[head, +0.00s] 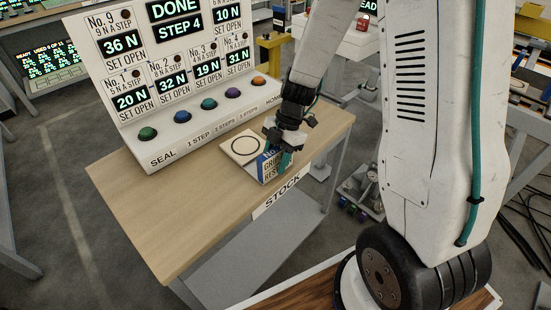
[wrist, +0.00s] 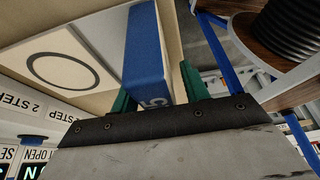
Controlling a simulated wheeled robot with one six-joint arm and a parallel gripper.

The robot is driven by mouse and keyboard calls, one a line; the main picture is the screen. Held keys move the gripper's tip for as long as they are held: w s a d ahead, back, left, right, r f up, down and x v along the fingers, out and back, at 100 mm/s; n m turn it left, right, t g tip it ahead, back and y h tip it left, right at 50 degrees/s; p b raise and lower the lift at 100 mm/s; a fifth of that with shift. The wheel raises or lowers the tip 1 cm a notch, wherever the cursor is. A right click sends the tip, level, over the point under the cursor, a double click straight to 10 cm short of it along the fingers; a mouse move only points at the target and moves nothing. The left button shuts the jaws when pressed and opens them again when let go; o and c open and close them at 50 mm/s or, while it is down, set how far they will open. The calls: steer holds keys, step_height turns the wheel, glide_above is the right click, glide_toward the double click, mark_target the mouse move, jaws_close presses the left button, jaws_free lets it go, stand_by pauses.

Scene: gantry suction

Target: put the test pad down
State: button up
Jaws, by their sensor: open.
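The test pad appears to be the pale block (head: 243,147) with a black ring on top and a blue, lettered side. It seems to rest flat on the wooden table, near the edge with the STOCK label. My gripper (head: 284,160) is at the block's right end. In the wrist view, the green fingers of my gripper (wrist: 158,82) stand open on either side of the blue end of the block (wrist: 145,45). I cannot tell whether either finger touches it. The block's underside is hidden.
The wooden table (head: 160,205) has bare room left of the block. Behind it stands a white panel (head: 122,75) reading DONE, STEP 4, with several coloured buttons along its sloped front. The STOCK label (head: 283,197) hangs on the table's front edge. A small wheeled unit (head: 360,190) is on the floor beyond.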

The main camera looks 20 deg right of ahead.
steer(key=v, duration=1.1)
steer(key=shift+r, duration=0.25)
steer(key=shift+d+r, duration=0.1)
steer(key=shift+r, duration=0.2)
steer(key=s+r+m+t+h, duration=0.1)
steer(key=s+r+m, duration=0.3)
steer(key=s+m, duration=0.3)
steer(key=s+a+r+m+t+h, duration=0.1)
steer(key=s+r+m+h, duration=0.1)
steer(key=s+r+m, duration=0.2)
steer(key=s+r+m+h, duration=0.1)
steer(key=s+r+m, duration=0.4)
steer(key=s+m, duration=0.5)
steer(key=shift+s+a+m+t, duration=0.2)
steer(key=shift+s+m+t, duration=0.15)
steer(key=shift+s, duration=0.5)
